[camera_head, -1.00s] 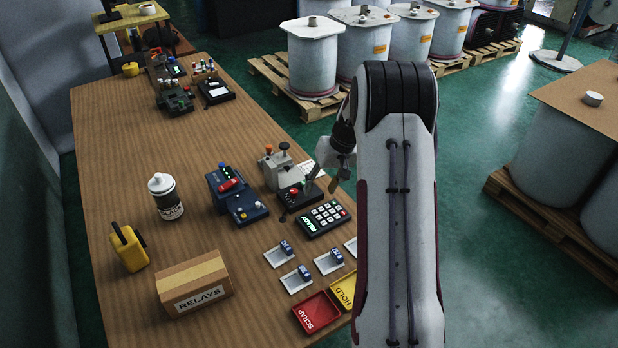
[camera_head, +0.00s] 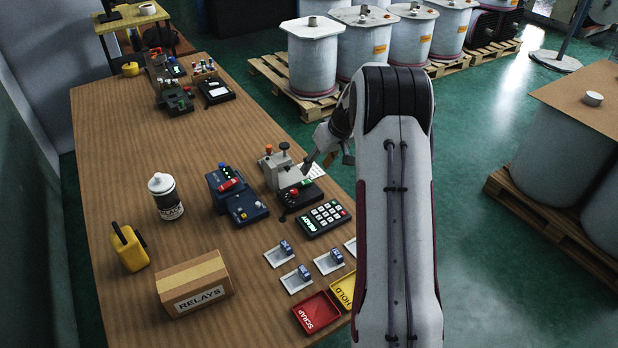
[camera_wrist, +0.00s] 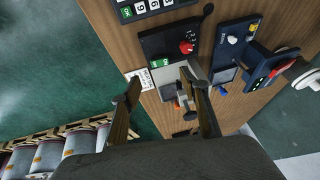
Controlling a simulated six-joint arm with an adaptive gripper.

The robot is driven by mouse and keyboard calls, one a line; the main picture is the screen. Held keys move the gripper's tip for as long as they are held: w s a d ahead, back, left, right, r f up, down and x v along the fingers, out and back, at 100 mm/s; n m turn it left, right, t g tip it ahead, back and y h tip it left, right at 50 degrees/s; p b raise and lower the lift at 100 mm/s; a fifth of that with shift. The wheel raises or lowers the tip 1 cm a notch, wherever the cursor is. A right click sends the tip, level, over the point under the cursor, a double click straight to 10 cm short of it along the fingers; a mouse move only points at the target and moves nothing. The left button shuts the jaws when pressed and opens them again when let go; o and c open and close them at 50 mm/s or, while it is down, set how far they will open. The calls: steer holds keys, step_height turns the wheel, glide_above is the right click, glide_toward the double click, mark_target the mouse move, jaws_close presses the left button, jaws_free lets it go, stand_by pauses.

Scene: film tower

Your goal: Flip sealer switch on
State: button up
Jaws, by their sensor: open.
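A grey bench press (camera_head: 275,172) with a black front panel (camera_head: 300,198) stands near the table's right edge. The panel carries a red knob (camera_head: 292,192) and a small green part (camera_head: 307,182). In the wrist view the panel (camera_wrist: 165,43) shows the red knob (camera_wrist: 186,46) and a green tag (camera_wrist: 157,63). No sealer label is readable, and I cannot tell the switch's position. My gripper (camera_head: 328,163) is open and empty beside the press. In the wrist view its fingers (camera_wrist: 158,76) stand apart, the right one overlapping the grey body (camera_wrist: 180,77).
A keypad (camera_head: 322,218) sits in front of the panel. A blue machine (camera_head: 236,197) stands to its left. Parts trays, a red scrap bin (camera_head: 317,313) and a relays box (camera_head: 194,283) are nearer. The table's middle back is clear.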

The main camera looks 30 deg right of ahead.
mark_target(306, 181)
steer(key=shift+f, duration=0.1)
steer(key=shift+x, duration=3.8)
steer(key=c, duration=1.1)
